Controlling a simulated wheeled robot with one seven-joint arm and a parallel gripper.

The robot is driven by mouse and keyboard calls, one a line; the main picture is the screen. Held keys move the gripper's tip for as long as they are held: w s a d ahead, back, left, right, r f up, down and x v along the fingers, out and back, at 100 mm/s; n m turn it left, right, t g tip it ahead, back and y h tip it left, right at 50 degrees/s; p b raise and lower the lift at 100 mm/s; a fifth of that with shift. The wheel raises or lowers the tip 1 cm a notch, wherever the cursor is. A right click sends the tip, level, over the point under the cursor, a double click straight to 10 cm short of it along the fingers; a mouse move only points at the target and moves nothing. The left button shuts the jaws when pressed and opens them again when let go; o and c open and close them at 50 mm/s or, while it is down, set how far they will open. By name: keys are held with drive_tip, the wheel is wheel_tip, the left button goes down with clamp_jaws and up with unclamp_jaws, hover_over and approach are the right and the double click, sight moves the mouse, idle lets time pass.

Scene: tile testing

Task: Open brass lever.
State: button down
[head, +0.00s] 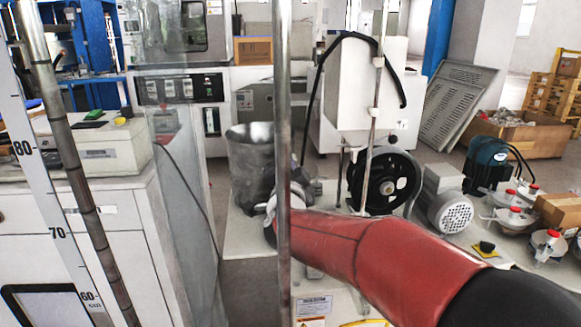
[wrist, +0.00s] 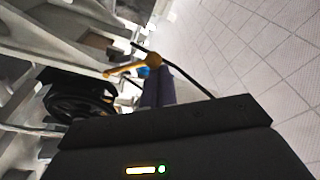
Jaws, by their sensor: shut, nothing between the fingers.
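The brass lever (wrist: 128,68) shows in the wrist view as a yellow handle with a rounded hub, left of centre, just beyond my gripper (wrist: 160,88). My gripper is shut and holds nothing. Its dark body fills the lower part of the wrist view. The lever appears close to the fingers, but I cannot tell whether they touch it. In the head view my red-sleeved arm reaches from the lower right to the middle, and its end is partly hidden behind a metal pole. I cannot make out the lever in the head view.
The vertical metal pole (head: 283,130) stands in front of my arm's end. A black wheel (head: 385,182) and a grey motor (head: 445,205) are beyond the arm. A white cabinet (head: 110,225) stands at left. Tiled floor (wrist: 250,50) is open at the right of the wrist view.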

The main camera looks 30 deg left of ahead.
drive_tip(key=shift+r, duration=0.1)
idle(0.3)
wheel_tip(320, 180, up, 20)
drive_tip(key=p, duration=0.6)
drive_tip(key=shift+p, duration=0.35)
drive_tip(key=s+d+f+n+g+h, duration=0.1)
drive_tip(key=d+f+n+g, duration=0.15)
drive_tip(key=d, duration=1.05)
drive_tip(key=s+d+f+n+g+h, duration=0.1)
drive_tip(key=s+d+f+n+g, duration=0.2)
drive_tip(key=d, duration=1)
drive_tip(key=s+d+f+g+h, duration=0.1)
drive_tip(key=s+d+f+h, duration=0.1)
drive_tip(key=s+d+f, duration=0.4)
drive_tip(key=s+d+f+g+h+p, duration=0.1)
drive_tip(key=s+d+f+g+h, duration=0.1)
drive_tip(key=s+d+f, duration=0.5)
drive_tip(key=s+d+f+m+g+h, duration=0.1)
drive_tip(key=s+d+f+h, duration=0.3)
drive_tip(key=d, duration=1)
wheel_tip(320, 180, down, 3)
drive_tip(key=shift+s+r+g, duration=0.1)
drive_tip(key=shift+s+g, duration=0.45)
drive_tip(key=shift+s, duration=0.65)
